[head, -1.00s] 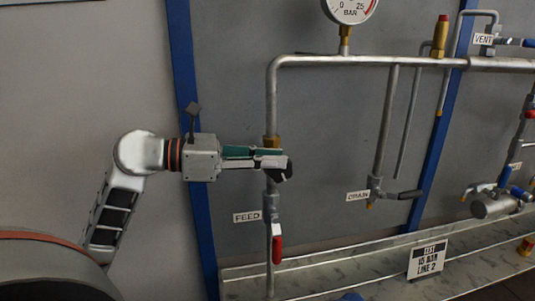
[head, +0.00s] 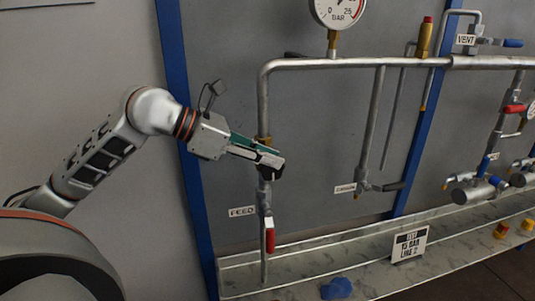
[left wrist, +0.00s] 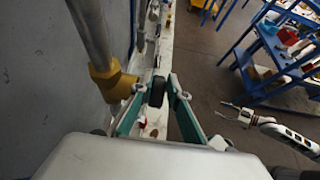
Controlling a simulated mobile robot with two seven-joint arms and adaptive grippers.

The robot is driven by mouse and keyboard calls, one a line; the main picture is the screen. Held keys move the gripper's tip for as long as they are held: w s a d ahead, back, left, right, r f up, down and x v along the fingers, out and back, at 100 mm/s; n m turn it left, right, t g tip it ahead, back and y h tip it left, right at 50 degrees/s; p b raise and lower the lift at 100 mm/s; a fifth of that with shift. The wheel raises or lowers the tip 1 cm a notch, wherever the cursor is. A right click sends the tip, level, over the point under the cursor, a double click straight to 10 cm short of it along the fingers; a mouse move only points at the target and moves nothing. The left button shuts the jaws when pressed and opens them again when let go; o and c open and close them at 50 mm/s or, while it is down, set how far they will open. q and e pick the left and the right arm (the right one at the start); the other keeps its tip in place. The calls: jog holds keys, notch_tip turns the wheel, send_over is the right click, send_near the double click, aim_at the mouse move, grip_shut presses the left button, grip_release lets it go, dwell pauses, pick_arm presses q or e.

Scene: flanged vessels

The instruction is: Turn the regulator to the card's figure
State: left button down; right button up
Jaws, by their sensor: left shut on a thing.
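The regulator is a brass body (head: 264,141) on the upright feed pipe, with a black knob (left wrist: 157,92). My left gripper (head: 270,163) is shut on the knob, its green-sided fingers slanting down to the right in the head view. In the left wrist view, the knob sits between both fingertips, beside the brass body (left wrist: 113,82). The white card (head: 409,244) reads TEST, 15 BAR, LINE 2. The round gauge (head: 338,12) is cut off at the top, and its needle cannot be read. My right gripper (left wrist: 232,110) is small in the left wrist view, with spread, empty fingers.
The red-handled feed valve (head: 269,237) hangs below the regulator. The drain valve (head: 370,187) and vent valve (head: 490,40) are to the right. A grey ledge (head: 300,262) runs below, with a blue piece (head: 336,288) at its front. A blue shelf (left wrist: 272,75) stands across the floor.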

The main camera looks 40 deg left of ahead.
pick_arm(q)
jog(key=c, duration=2.2)
grip_release()
jog(key=v, duration=1.2)
